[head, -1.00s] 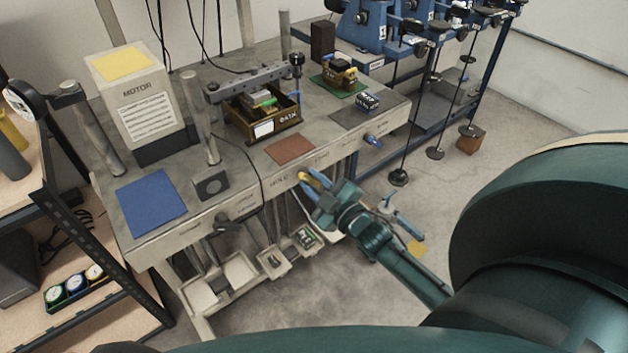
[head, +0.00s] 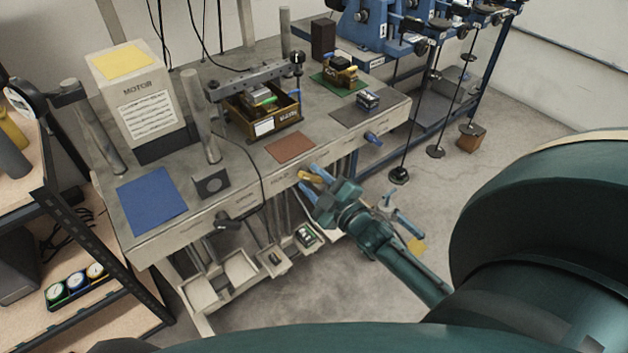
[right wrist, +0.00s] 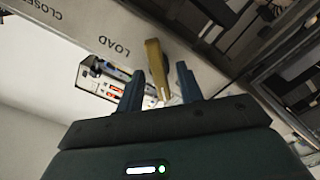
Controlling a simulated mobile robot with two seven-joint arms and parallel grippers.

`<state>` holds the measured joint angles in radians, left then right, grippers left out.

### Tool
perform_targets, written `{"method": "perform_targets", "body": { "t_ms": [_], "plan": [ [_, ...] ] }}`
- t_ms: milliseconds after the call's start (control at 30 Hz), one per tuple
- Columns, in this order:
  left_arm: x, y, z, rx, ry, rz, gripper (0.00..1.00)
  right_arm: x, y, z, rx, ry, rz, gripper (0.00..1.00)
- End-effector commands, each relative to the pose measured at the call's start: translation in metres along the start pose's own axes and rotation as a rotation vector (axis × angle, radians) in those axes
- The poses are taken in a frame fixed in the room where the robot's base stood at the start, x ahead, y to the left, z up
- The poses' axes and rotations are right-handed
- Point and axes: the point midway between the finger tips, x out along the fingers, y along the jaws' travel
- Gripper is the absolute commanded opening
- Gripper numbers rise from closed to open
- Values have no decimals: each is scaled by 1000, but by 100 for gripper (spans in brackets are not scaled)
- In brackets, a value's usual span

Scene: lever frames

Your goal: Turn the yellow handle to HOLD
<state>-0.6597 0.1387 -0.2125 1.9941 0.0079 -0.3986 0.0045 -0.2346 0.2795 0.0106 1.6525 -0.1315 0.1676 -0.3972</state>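The yellow handle (head: 312,181) sits on the front edge of the grey bench. In the right wrist view the handle (right wrist: 155,62) points down from the panel, with the word LOAD to its left and CLOSED further left. I cannot read a HOLD mark in either view. My right gripper (head: 313,184) is at the handle. In the right wrist view its two dark blue fingers (right wrist: 162,80) stand on either side of the handle's lower end, apart, with visible gaps. My left gripper is not in view.
A blue handle (head: 373,139) sits on the bench front further right. A black handle (head: 236,222) is on the front to the left. Open trays (head: 240,268) hang below the bench. A brown mat (head: 290,149) and a blue mat (head: 151,201) lie on top.

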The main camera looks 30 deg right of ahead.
Motion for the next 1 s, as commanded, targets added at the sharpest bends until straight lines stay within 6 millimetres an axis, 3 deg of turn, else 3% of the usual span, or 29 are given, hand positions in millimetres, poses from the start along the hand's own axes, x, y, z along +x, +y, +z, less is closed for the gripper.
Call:
{"method": "perform_targets", "body": {
  "t_ms": [267, 700, 1000],
  "plan": [
    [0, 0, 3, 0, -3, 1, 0, -17, -1, 2, 1, -2, -1, 36],
    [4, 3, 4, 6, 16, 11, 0, -107, -2, 2, 1, -4, -2, 36],
    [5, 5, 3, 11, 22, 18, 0, -132, 0, 0, 0, 0, 0, 36]
  ]
}}
